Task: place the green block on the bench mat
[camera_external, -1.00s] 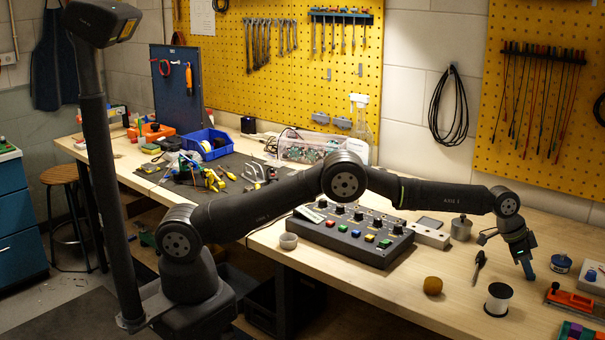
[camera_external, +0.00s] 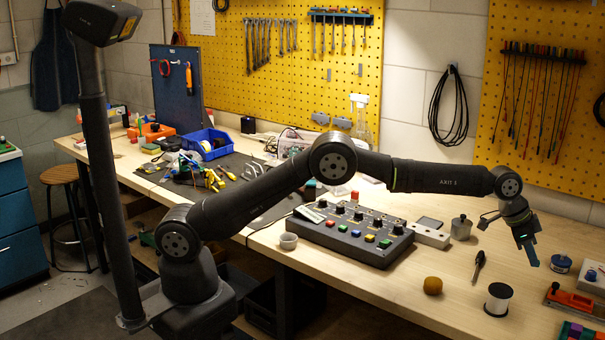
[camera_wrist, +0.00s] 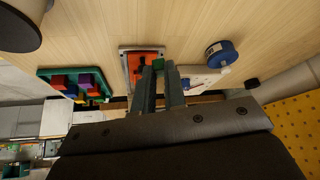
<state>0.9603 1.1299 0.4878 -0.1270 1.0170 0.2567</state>
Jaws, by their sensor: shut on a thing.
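My gripper (camera_external: 530,257) hangs above the right part of the bench, fingers pointing down. In the wrist view my gripper (camera_wrist: 159,72) is shut on the green block (camera_wrist: 157,65), a small piece at the fingertips. I cannot make out the block in the external view. The bench mat (camera_external: 236,163) is a dark sheet on the left part of the bench, with pliers and other tools on it, far from my gripper.
A control box (camera_external: 350,240) with coloured buttons stands mid-bench. An ochre ball (camera_external: 433,285), a white spool (camera_external: 498,299) and a screwdriver (camera_external: 479,265) lie near my gripper.

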